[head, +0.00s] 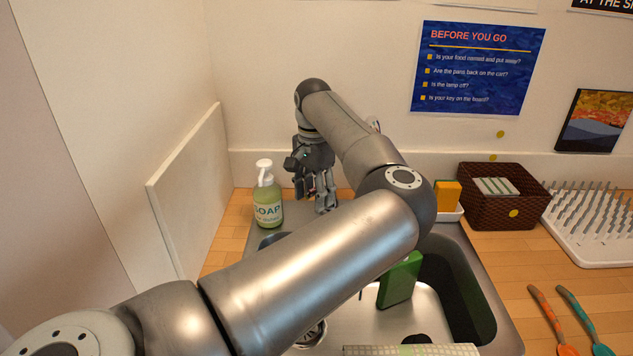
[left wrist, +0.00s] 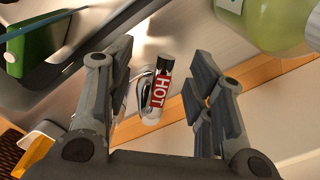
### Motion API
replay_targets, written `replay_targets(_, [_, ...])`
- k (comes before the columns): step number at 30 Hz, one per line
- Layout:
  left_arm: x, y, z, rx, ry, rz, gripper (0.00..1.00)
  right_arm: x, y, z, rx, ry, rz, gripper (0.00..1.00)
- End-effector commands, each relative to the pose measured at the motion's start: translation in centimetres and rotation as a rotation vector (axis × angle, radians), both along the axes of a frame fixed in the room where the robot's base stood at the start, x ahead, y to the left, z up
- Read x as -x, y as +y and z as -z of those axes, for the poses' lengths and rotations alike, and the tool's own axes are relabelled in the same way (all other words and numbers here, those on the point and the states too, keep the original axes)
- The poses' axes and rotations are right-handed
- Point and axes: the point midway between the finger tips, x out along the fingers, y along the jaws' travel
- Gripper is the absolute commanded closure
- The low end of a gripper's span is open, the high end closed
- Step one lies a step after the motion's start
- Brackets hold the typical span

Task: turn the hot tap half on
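The hot tap lever (left wrist: 158,92) shows in the left wrist view, with a red band lettered HOT, a dark end and a chrome body beside it. My left gripper (left wrist: 166,78) is open, one finger on each side of the lever, with visible gaps to both. In the head view my left gripper (head: 318,192) points down at the back edge of the sink (head: 440,232), right of the soap bottle. There the gripper and my left arm hide most of the tap. My right gripper is not in view.
The green soap bottle (head: 267,200) stands close left of the gripper. A green box-like item (head: 400,281) is in the basin. An orange sponge (head: 447,195), a brown basket (head: 497,210) and a white drying rack (head: 595,235) stand to the right. A low white panel (head: 190,190) borders the left.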

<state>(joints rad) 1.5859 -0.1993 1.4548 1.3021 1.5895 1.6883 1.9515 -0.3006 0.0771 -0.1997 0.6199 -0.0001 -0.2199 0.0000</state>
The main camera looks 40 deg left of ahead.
Motion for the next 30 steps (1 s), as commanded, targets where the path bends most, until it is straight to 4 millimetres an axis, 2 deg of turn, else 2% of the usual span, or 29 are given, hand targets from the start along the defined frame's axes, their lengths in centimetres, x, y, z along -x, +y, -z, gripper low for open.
replay_targets(1, [0.0, 0.0, 0.0, 0.0, 0.001, 0.0, 0.41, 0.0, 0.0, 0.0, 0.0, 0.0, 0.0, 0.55])
replay_targets(4, [0.0, 0.0, 0.0, 0.0, 0.001, 0.0, 0.29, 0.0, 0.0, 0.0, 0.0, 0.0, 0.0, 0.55])
replay_targets(16, [0.0, 0.0, -0.4, 0.0, 0.001, 0.0, 0.29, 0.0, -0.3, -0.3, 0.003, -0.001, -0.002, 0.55])
replay_targets(30, [0.0, 0.1, -5.9, 0.0, 0.001, -0.001, 0.29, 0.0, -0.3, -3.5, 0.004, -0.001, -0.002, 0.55])
